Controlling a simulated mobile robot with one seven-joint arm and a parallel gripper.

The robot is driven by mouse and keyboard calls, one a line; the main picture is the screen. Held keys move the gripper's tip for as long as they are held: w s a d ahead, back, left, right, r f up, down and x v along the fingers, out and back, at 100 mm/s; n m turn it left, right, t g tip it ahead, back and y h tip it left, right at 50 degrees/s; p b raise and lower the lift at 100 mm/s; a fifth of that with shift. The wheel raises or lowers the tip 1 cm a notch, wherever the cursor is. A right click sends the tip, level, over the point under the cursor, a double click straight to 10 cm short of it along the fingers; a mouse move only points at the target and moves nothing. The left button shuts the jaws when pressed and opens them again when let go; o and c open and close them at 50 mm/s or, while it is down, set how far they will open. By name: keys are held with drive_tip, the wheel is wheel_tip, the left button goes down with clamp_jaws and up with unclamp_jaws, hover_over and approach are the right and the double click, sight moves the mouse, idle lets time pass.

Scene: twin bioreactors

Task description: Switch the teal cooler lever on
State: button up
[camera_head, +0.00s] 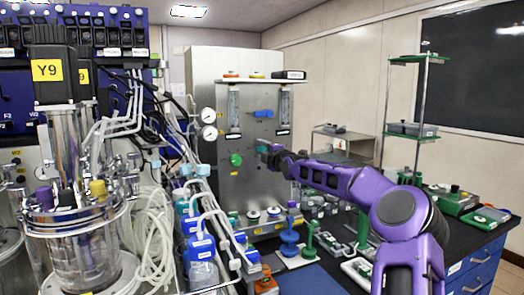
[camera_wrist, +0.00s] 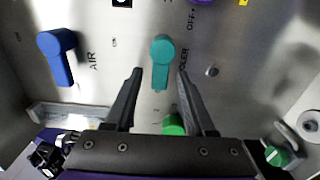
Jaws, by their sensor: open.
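The teal cooler lever (camera_wrist: 161,60) is on the steel panel in the wrist view, round at one end, its handle pointing down the picture. Cut-off lettering next to it seems to read "COOLER", with "OFF" above. My gripper (camera_wrist: 159,74) is open, with one finger on each side of the handle in the picture. I see no clear contact, and cannot tell how deep the fingers reach. In the head view my gripper (camera_head: 270,151) is at the panel, and a teal bit of the lever (camera_head: 262,147) shows at its tip.
A blue lever (camera_wrist: 57,57) marked "AIR" is left of the teal one. A green knob (camera_wrist: 173,125) shows below, between my fingers. Glass vessels (camera_head: 75,235) and tubing crowd the left in the head view.

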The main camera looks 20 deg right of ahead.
clamp_jaws()
idle(0.3)
drive_tip(key=shift+r+m, duration=0.15)
drive_tip(key=shift+m, duration=0.15)
drive_tip(key=m+p, duration=0.1)
drive_tip(key=m, duration=0.1)
drive_tip(key=r+m, duration=0.1)
drive_tip(key=shift+d+m+p, duration=0.15)
drive_tip(key=shift+m+p, duration=0.2)
drive_tip(key=shift+m, duration=0.05)
drive_tip(key=shift+d+r+m, duration=0.3)
drive_tip(key=shift+d+m, duration=0.2)
drive_tip(key=shift+m, duration=1.75)
drive_tip(key=shift+d+r+m, duration=0.35)
drive_tip(key=shift+d+m, duration=0.15)
drive_tip(key=shift+m, duration=1.7)
drive_tip(key=shift+d+r+m, duration=0.3)
drive_tip(key=shift+d+m, duration=0.2)
drive_tip(key=shift+m, duration=1.75)
